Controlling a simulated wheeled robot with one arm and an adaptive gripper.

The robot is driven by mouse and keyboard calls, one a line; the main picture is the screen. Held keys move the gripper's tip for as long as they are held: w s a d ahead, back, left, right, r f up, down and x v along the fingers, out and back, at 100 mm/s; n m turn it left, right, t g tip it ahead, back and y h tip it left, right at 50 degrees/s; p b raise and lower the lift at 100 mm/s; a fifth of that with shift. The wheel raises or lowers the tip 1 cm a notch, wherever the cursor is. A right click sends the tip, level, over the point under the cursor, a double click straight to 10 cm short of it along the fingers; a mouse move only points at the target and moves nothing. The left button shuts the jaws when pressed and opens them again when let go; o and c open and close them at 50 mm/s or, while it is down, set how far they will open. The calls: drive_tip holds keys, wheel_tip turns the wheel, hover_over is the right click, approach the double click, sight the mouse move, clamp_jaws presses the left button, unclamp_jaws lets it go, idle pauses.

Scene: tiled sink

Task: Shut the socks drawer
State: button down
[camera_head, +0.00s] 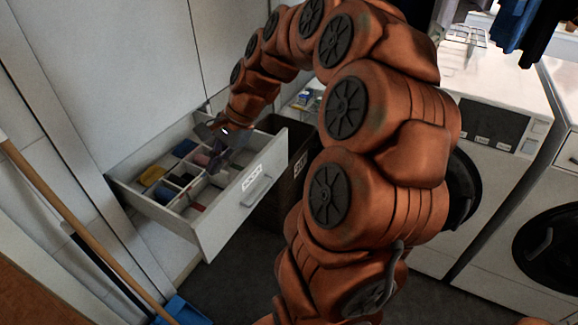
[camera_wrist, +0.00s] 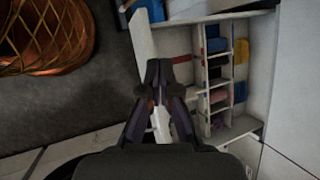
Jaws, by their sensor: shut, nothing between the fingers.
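The white drawer (camera_head: 218,226) stands pulled well out of the cabinet at the left in the head view. A pale handle (camera_head: 257,190) and a small label (camera_head: 251,177) are on its front; the label is too small to read. Dividers split the inside into compartments with rolled socks in yellow, blue, dark and pink.
A broom handle (camera_head: 75,222) leans at the left, by a blue dustpan (camera_head: 182,312). A dark basket (camera_head: 283,190) stands right of the drawer, partly behind my arm. White washing machines (camera_head: 490,150) line the right. Dark floor (camera_head: 240,285) is clear before the drawer.

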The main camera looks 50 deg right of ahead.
drive_tip(key=w+d+f+m+t+b, duration=0.1)
drive_tip(key=d+f+m+t+b, duration=0.3)
drive_tip(key=d, duration=0.6)
drive_tip(key=w+d+f+m+b, duration=0.1)
drive_tip(key=w+d+f+m, duration=0.1)
drive_tip(key=d+f+m, duration=0.6)
drive_tip(key=s+d+f+m+t+h+b, duration=0.1)
drive_tip(key=s+d+f+m+h+b, duration=0.15)
drive_tip(key=d, duration=0.65)
drive_tip(key=s+d+f+m+t+h+b, duration=0.1)
drive_tip(key=s+d+f+m, duration=0.2)
drive_tip(key=d, duration=0.6)
approach(282, 159)
drive_tip(key=w+f, duration=0.2)
drive_tip(key=f, duration=0.1)
drive_tip(key=w+f, duration=0.1)
drive_tip(key=f, duration=0.1)
drive_tip(key=shift+a, duration=0.1)
drive_tip(key=shift+w+a+r, duration=0.1)
drive_tip(key=shift+w, duration=0.6)
